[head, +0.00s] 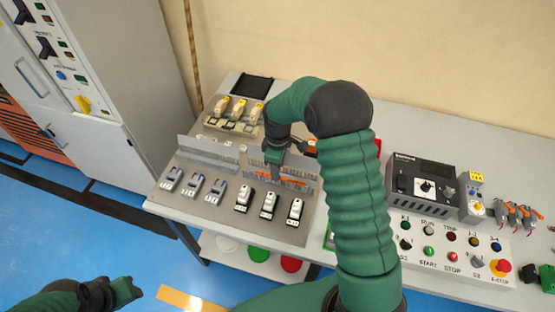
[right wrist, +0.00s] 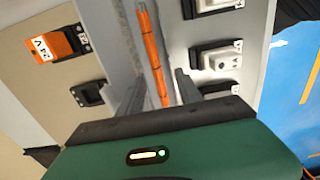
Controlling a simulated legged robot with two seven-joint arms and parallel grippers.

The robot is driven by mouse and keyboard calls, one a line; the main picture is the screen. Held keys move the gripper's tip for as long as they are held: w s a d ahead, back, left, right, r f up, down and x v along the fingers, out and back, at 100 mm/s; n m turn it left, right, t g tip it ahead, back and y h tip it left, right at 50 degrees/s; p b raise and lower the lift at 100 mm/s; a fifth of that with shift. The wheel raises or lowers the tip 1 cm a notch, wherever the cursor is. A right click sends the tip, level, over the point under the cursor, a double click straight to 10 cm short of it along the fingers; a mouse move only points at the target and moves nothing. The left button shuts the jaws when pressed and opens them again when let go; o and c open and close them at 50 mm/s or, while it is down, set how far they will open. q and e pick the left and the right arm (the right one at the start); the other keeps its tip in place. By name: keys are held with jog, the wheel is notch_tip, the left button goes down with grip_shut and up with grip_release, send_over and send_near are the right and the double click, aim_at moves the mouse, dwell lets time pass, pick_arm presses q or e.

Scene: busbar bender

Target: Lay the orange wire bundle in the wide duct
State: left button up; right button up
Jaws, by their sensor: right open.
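The orange wire bundle (head: 291,182) lies along the right-hand grey slotted duct (head: 306,187) on the panel. In the right wrist view the bundle (right wrist: 152,55) runs lengthwise within the grey channel (right wrist: 166,40), between its walls. My right gripper (head: 273,172) is over this duct, with its fingers pointing down. In the right wrist view its two fingers (right wrist: 158,92) are apart, one on each side of the bundle, with a gap visible. Part of the bundle's near end is hidden by the gripper body. My left gripper (head: 122,290) is low at left, far from the panel; its jaws are unclear.
White-and-black switch modules (head: 268,205) and grey breakers (head: 190,186) stand in front of the duct. Yellow-topped relays (head: 238,109) stand behind. A control box (head: 425,187) and button panel (head: 450,240) are at right. A grey cabinet (head: 110,90) stands left.

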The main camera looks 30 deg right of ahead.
notch_tip(320, 180, up, 16)
jog(key=shift+r, duration=0.25)
jog(key=shift+a+f, duration=0.1)
dwell(0.4)
